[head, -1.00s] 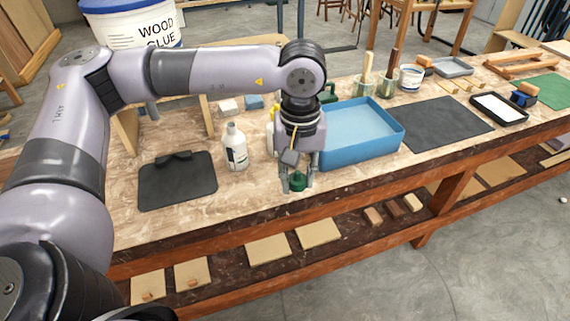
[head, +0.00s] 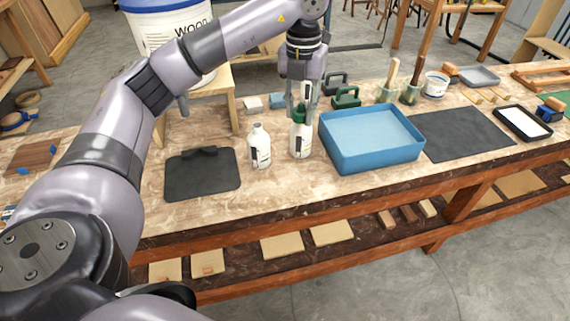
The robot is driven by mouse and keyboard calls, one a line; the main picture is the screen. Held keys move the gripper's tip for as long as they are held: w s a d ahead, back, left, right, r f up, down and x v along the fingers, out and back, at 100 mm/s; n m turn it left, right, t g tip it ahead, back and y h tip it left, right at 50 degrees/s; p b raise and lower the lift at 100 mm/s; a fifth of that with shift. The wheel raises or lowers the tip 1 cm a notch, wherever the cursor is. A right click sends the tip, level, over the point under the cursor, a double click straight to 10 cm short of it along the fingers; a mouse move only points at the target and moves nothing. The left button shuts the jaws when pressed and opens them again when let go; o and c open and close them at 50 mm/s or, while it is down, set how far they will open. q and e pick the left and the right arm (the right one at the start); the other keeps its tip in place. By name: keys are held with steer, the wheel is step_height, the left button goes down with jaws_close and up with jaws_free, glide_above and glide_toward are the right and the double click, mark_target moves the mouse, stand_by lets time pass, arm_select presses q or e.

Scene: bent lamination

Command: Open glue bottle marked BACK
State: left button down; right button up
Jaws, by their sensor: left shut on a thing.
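My left gripper (head: 301,108) points down and is shut on a green cap (head: 300,115). The cap lines up with the top of a white glue bottle (head: 301,142), which stands upright left of the blue tray. I cannot tell whether the cap touches the bottle's neck. A second white bottle (head: 260,150) stands upright to its left, with a pale top and no green cap. Both have dark label patches, and their marking is too small to read. My right gripper is not in view.
The blue tray (head: 342,156) is close on the right. A dark mat (head: 205,182) with a black object lies to the left. Green and dark clamp-like items (head: 346,97) and brush pots stand behind. The bench front by the bottles is clear.

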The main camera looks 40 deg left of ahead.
mark_target(285, 167)
arm_select(q)
steer(key=a+n, duration=0.5)
steer(key=n, duration=0.6)
steer(key=f+p, duration=0.1)
steer(key=f, duration=1.1)
steer(key=f+p, duration=0.1)
steer(key=f, duration=0.5)
steer(key=shift+w+d+f+p, duration=0.25)
steer(key=shift+w+f+p, duration=0.05)
steer(key=shift+f+p, duration=0.1)
steer(key=shift+f, duration=0.1)
steer(key=c, duration=1.5)
jaws_free()
steer(key=shift+c, duration=0.2)
steer(key=shift+r, duration=0.25)
step_height(285, 167, up, 12)
steer(key=b, duration=0.2)
